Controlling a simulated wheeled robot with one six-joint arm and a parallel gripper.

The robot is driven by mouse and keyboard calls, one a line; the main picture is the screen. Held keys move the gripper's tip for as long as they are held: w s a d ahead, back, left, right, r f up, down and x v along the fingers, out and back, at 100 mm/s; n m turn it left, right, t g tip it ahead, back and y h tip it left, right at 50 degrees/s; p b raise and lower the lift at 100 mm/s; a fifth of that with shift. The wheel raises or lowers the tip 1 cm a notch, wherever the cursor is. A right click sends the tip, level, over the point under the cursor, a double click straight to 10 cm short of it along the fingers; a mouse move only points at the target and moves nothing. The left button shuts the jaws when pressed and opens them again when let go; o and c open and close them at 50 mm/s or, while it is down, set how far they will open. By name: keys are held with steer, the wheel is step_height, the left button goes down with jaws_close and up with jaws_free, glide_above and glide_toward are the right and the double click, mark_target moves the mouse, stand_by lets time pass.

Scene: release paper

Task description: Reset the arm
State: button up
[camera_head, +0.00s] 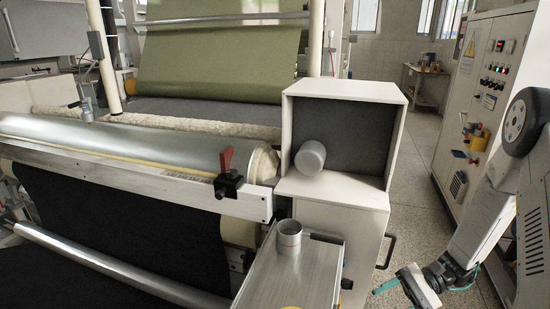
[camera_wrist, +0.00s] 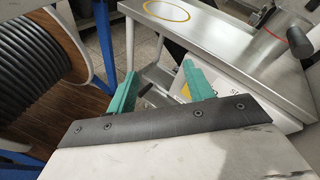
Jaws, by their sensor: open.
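My gripper (camera_head: 415,289) is at the lower right of the head view, in free space to the right of the metal side table. Its two teal fingers stand apart. In the wrist view my gripper (camera_wrist: 158,70) shows the fingers spread with nothing between them. My arm reaches down to it from the right edge of the head view. A black strip with screws and a pale plate on my wrist hide the lower part of the wrist view.
The metal side table (camera_head: 318,270) carries a metal cup (camera_head: 289,240). A grey cylinder (camera_head: 310,157) lies in a white open box (camera_head: 398,150). A control cabinet (camera_head: 470,110) stands right. A black ribbed spool (camera_wrist: 35,45) is left in the wrist view. Floor (camera_head: 415,190) shows between box and cabinet.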

steer(key=s+r+n+t+h, duration=0.1)
steer(key=s+r+n+h, duration=0.2)
steer(key=r, duration=0.6)
steer(key=s+a+r+n+t+h, duration=0.1)
steer(key=s+r+n+t+h, duration=0.1)
steer(key=s+r+h, duration=0.4)
steer(key=s+r+n+t+h, duration=0.2)
steer(key=s+r+n+h, duration=0.3)
steer(key=r, duration=0.9)
steer(key=shift+s+a, duration=0.3)
steer(key=shift+s, duration=1.45)
